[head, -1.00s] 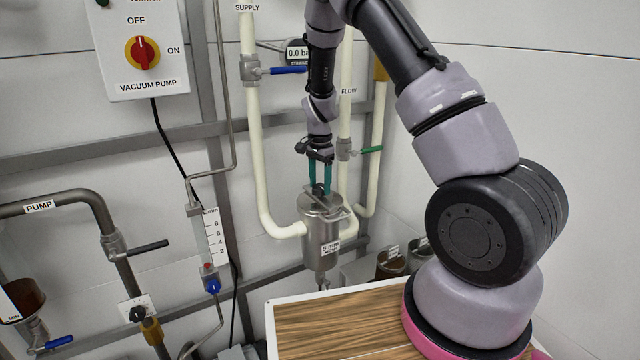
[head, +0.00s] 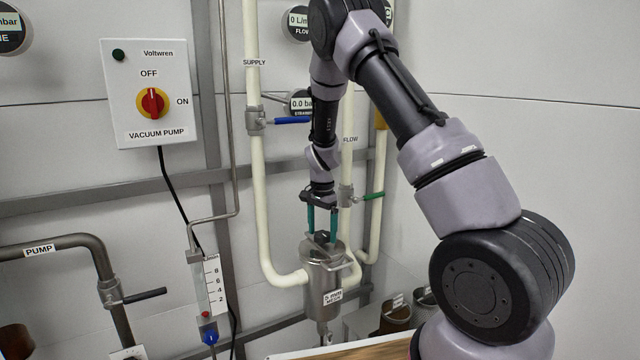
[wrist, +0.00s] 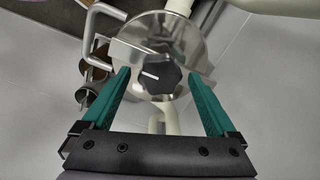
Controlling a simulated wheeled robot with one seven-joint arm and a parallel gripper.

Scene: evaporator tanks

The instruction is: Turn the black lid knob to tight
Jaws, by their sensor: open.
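The black lid knob (wrist: 155,74) has a lobed rim and a white mark pointing left in the wrist view. It sits in the middle of the shiny round lid (wrist: 190,38) of a steel strainer canister (head: 322,285). My gripper (wrist: 160,82) is open, its two green fingers on either side of the knob with a clear gap to each. In the head view my gripper (head: 322,238) points straight down just above the lid. The knob is mostly hidden there by the fingers. I cannot tell how far the fingertips are above the lid.
A bent handle bar (wrist: 98,22) rises beside the lid. Cream pipes (head: 258,190) run close to the canister, with a blue-handled valve (head: 290,121) above and a green-handled one (head: 373,196) to its right. A table edge (head: 350,350) lies below.

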